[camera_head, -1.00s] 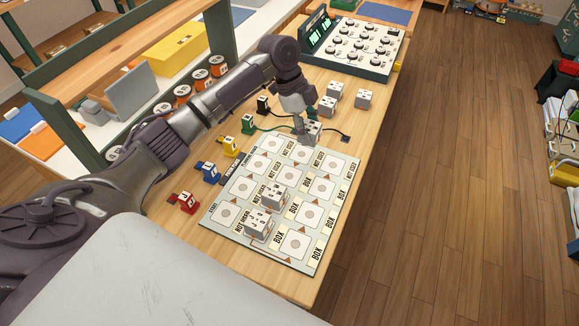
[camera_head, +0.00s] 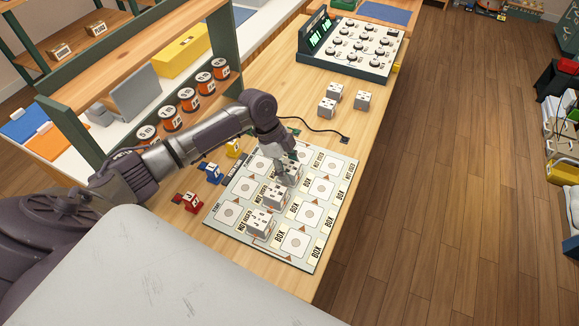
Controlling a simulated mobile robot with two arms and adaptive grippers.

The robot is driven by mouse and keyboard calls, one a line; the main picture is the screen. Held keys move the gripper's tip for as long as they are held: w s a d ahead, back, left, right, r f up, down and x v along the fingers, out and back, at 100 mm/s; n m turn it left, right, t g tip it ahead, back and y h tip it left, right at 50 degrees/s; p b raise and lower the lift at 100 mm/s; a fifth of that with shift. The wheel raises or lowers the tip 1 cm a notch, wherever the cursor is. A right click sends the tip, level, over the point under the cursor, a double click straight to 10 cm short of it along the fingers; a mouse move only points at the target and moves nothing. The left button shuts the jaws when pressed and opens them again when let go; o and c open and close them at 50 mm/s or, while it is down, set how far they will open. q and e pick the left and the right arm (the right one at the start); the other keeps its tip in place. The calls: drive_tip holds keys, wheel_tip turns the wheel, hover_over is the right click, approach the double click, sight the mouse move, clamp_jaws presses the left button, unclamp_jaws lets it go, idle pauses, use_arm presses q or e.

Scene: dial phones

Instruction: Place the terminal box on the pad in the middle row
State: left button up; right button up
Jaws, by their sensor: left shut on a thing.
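The patterned board (camera_head: 319,222) lies on the wooden table, with rows of pads marked by grey circles and labels such as BOX and NOT USED. My left gripper (camera_head: 285,181) is over the board's middle area, pointing down, shut on a small pale terminal box (camera_head: 292,167) that its fingers partly hide. I cannot tell whether this box touches the board. A second box (camera_head: 275,196) sits on the board just in front of the gripper, and a third box (camera_head: 261,222) sits nearer the front. My right gripper is not in view.
Three loose boxes (camera_head: 327,107) stand beyond the board. A control panel with knobs (camera_head: 350,48) is at the table's back. Red (camera_head: 190,201), blue (camera_head: 210,171) and yellow (camera_head: 234,148) plugs line the board's left. A black cable (camera_head: 318,130) runs behind the board.

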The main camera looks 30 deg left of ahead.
use_arm(q)
drive_tip(key=o, duration=1.3)
drive_tip(key=shift+r, duration=0.15)
drive_tip(key=p+v, duration=0.9)
drive_tip(key=v, duration=0.2)
drive_tip(key=shift+a+r, duration=0.25)
drive_tip(key=shift+r, duration=0.1)
drive_tip(key=shift+w, duration=0.1)
